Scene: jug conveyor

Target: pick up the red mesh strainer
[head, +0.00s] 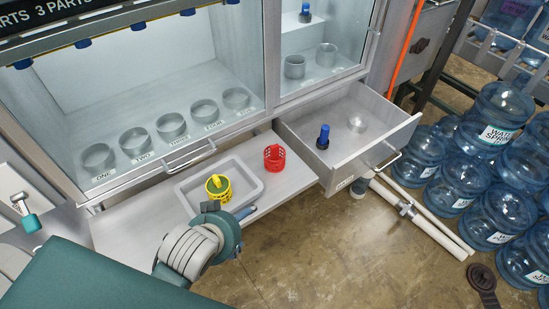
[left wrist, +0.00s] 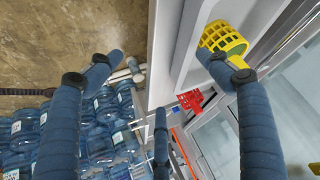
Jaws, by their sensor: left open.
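The red mesh strainer (head: 274,158) stands on the grey shelf to the right of the tray, with its handle part pointing up. In the left wrist view it is a small red shape (left wrist: 190,100) beyond the fingers. My left gripper (head: 228,213) is in front of the shelf, nearer than the strainer and to its left, close by the tray's front edge. The right gripper is not in view.
A yellow strainer (head: 218,187) sits in the grey tray (head: 190,201), close to my left gripper. An open drawer (head: 340,163) with a blue-topped item (head: 323,137) juts out right of the red strainer. Water jugs (head: 488,215) stand on the right. A glass-fronted cabinet (head: 145,93) rises behind.

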